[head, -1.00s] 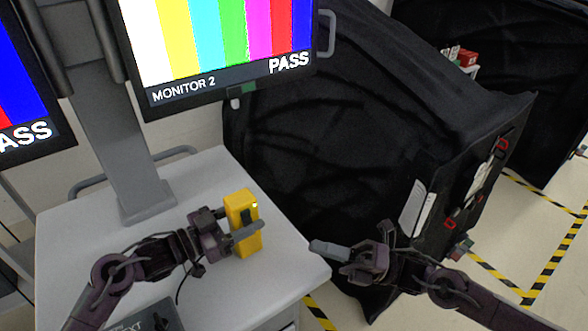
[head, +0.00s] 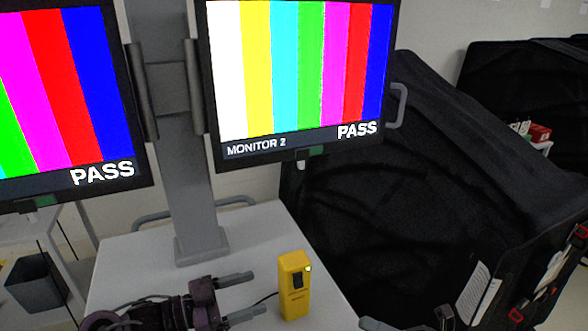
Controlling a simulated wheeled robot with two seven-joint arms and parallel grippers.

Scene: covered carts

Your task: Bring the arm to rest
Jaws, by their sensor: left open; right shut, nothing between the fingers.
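My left gripper (head: 242,296) is low in the head view, over the light grey cart top (head: 258,226). Its two grey fingers are spread and empty, pointing right. A yellow handheld device (head: 293,287) with a lit green light stands upright on the cart, just right of the fingertips and apart from them. A thin dark cable runs by its left side. My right gripper (head: 408,324) shows only in part at the bottom edge, right of the cart; its fingers look closed and hold nothing visible.
Monitor 2 (head: 298,80) and another monitor (head: 60,100) hang on a grey post (head: 188,150) rising from the cart. A black-covered cart (head: 400,190) stands at right, with papers (head: 478,290) on its side. A dark bin (head: 36,283) is at lower left.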

